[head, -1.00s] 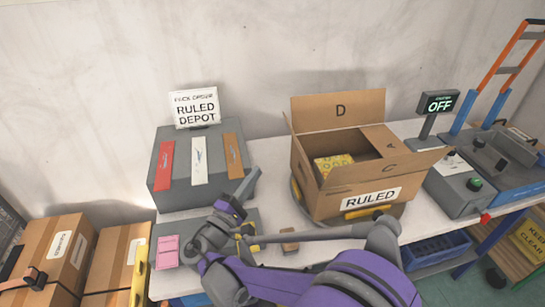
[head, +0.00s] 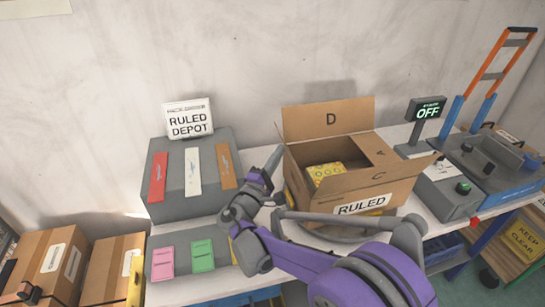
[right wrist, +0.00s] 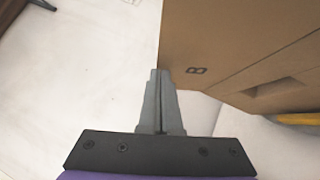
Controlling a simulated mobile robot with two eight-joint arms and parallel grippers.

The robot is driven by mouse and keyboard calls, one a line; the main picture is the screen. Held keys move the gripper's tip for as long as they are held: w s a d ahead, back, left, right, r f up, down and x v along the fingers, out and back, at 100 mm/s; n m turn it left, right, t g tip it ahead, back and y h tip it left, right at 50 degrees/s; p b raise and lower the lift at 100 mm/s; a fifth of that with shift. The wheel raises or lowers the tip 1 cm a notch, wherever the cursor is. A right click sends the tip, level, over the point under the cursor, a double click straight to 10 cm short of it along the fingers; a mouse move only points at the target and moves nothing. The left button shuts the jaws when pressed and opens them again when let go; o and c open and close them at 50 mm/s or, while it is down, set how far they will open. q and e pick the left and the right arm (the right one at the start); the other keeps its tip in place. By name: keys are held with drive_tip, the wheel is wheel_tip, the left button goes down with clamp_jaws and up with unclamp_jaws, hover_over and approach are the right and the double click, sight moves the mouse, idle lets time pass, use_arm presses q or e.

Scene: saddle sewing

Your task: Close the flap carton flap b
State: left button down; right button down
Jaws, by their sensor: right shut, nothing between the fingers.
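The brown flap carton (head: 305,198) stands open on the table, with a yellow patterned item (head: 322,172) inside. Flap D (head: 330,118) stands up at the back, flap C (head: 372,180) leans outward at the front, and flap A (head: 382,152) lies on the right side. Flap B (right wrist: 225,50), marked B, shows in the right wrist view; in the head view it is hard to make out at the carton's left. My right gripper (head: 276,152) is shut and empty beside the carton's left side. In the wrist view its tips (right wrist: 158,72) are close to flap B's edge; contact is unclear.
A grey block (head: 210,205) with red, white and orange strips stands left of the carton. Pink (head: 163,262) and green (head: 203,255) cards lie in front. The wall is behind.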

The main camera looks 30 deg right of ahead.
idle(0.3)
